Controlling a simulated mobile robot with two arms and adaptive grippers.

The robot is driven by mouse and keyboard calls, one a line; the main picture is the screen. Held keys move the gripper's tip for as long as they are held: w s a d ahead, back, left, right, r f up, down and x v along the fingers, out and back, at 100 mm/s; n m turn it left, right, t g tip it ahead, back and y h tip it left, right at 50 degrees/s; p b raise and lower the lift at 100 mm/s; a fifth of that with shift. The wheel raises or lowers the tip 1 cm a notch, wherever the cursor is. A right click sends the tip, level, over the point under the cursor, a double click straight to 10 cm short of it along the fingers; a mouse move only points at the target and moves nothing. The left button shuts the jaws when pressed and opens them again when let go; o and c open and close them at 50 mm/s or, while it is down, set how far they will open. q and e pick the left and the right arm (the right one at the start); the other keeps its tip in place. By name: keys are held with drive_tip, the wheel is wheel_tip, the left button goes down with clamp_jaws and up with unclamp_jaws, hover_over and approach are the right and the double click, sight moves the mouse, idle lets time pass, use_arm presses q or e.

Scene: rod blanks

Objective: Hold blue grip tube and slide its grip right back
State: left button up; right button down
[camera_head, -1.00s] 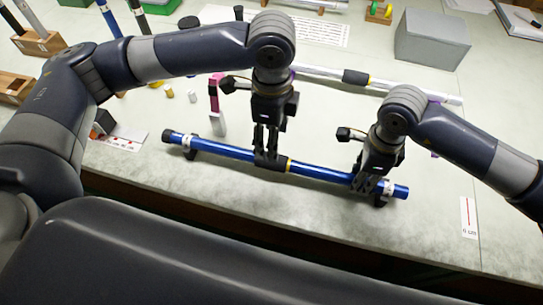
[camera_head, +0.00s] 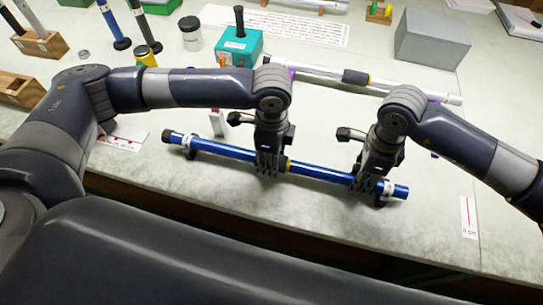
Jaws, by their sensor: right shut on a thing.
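The blue tube (camera_head: 323,174) lies across the front of the bench, held up a little on dark supports near its ends. Its black grip, with a yellow ring (camera_head: 288,165) at the right edge, sits near the middle and is mostly hidden by my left gripper. My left gripper (camera_head: 268,168) points down with its fingers at the grip; whether they are closed on it is not clear. My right gripper (camera_head: 367,185) is shut on the tube near its right end, beside a white band (camera_head: 389,188).
A silver tube (camera_head: 410,91) with a black grip (camera_head: 355,77) lies behind both grippers. A scale card (camera_head: 467,217) lies right of the blue tube.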

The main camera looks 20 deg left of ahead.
sight(216, 145)
use_arm(q)
clamp_jaws()
drive_tip(key=a, duration=1.4)
drive_tip(key=shift+s+a, duration=0.1)
drive_tip(key=shift+a, duration=0.15)
use_arm(e)
drive_tip(key=shift+d, duration=0.1)
use_arm(q)
drive_tip(key=o, duration=0.6)
unclamp_jaws()
